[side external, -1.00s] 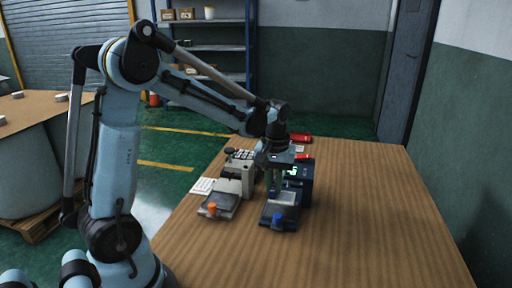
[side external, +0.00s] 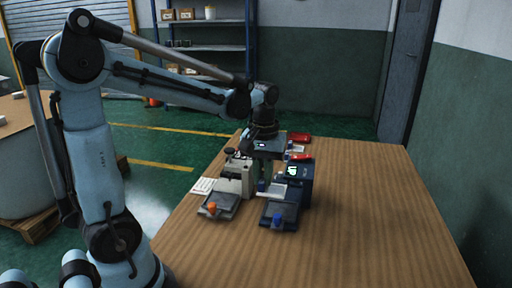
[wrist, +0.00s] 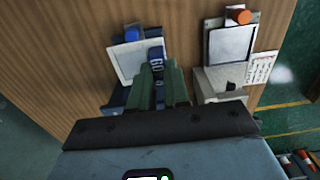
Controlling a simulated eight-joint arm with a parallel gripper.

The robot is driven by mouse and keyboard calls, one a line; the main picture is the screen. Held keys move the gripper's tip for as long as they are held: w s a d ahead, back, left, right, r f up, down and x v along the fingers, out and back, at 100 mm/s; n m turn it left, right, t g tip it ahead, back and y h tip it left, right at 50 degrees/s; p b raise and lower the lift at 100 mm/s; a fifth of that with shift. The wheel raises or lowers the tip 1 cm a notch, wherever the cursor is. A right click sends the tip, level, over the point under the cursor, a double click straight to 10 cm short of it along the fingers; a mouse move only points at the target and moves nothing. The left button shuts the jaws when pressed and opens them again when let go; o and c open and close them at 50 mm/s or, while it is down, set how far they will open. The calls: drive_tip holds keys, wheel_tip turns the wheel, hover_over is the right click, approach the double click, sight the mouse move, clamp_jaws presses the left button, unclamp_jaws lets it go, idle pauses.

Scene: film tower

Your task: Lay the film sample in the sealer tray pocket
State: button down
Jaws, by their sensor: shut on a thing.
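A pale, flat film sample (side external: 273,191) with a dark blue tab hangs from my gripper (side external: 262,182). In the wrist view my green fingers (wrist: 159,68) are shut on the tab, which bears a light marking, and the pale sheet (wrist: 128,62) extends to its left. The dark blue sealer (side external: 300,185) has a low tray (side external: 281,213) with a blue knob (side external: 278,219) at its front. The sheet is behind that tray's front part and seems above it; its height is unclear. In the wrist view the sheet hides most of this tray.
A beige sealer (side external: 237,181) stands close on the left, with a dark tray (side external: 221,201) and orange knob (side external: 212,207). A paper (side external: 203,186) with print lies left of it. Red items (side external: 300,138) lie behind. The table's right side (side external: 380,210) is clear.

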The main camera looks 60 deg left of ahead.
drive_tip(key=s+a+f, duration=0.2)
drive_tip(key=s+a, duration=0.2)
drive_tip(key=a, duration=0.3)
drive_tip(key=s+a+f, duration=0.1)
drive_tip(key=s+a, duration=0.3)
drive_tip(key=a, duration=0.3)
drive_tip(key=shift+f, duration=2.65)
drive_tip(key=shift+f, duration=0.35)
drive_tip(key=c, duration=1)
unclamp_jaws()
drive_tip(key=shift+o, duration=0.3)
drive_tip(key=o, duration=0.5)
drive_tip(key=shift+c, duration=0.2)
drive_tip(key=shift+r, duration=0.1)
